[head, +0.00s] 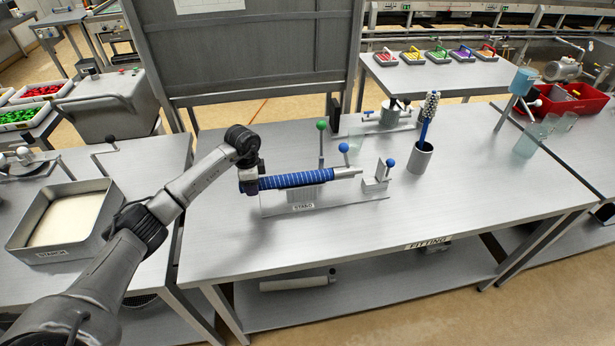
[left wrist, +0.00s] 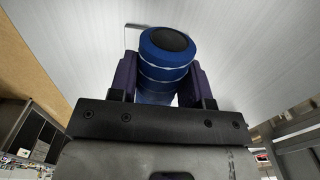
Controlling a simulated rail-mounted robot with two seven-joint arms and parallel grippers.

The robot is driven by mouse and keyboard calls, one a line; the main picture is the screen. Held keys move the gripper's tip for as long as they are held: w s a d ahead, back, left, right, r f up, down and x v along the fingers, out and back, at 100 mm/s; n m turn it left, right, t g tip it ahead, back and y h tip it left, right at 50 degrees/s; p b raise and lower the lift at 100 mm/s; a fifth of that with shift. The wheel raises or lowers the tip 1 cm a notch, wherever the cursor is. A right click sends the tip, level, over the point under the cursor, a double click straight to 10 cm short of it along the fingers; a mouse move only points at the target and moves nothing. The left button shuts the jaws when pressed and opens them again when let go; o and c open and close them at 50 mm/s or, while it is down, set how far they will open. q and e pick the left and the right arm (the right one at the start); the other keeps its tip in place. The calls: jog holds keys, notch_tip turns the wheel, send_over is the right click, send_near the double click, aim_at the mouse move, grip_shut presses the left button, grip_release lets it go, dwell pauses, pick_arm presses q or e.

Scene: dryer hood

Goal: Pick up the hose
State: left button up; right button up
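The hose (head: 300,180) is blue with pale stripes and a grey metal tip at its right end. It lies level along the stand (head: 330,204); I cannot tell if it touches the stand. My left gripper (head: 249,181) is at the hose's left end. In the left wrist view, the hose (left wrist: 165,62) sits between the two fingers of the left gripper (left wrist: 163,82), which press against its sides. Its round dark end faces up in that view. My right gripper is not in view.
Levers with a green knob (head: 321,125) and blue knobs (head: 343,148) stand close behind and beside the hose. A steel cup (head: 421,158) with a brush is to the right. A starch tray (head: 65,222) is at left. The table front is clear.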

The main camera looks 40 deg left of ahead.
pick_arm(q)
jog(key=c, duration=0.3)
jog(key=shift+c, duration=0.2)
jog(key=shift+s, duration=0.15)
jog(key=shift+s+a+p, duration=0.55)
jog(key=shift+s+a, duration=0.2)
jog(key=shift+s, duration=0.2)
jog(key=shift+s+a, duration=0.2)
jog(key=shift+s, duration=0.05)
jog(key=shift+r+p, duration=0.1)
jog(key=shift+p, duration=0.2)
jog(key=shift+s+a, duration=0.15)
jog(key=shift+s, duration=0.05)
jog(key=shift+s+a+p, duration=0.45)
jog(key=shift+s+a, duration=0.3)
jog(key=shift+s, duration=0.3)
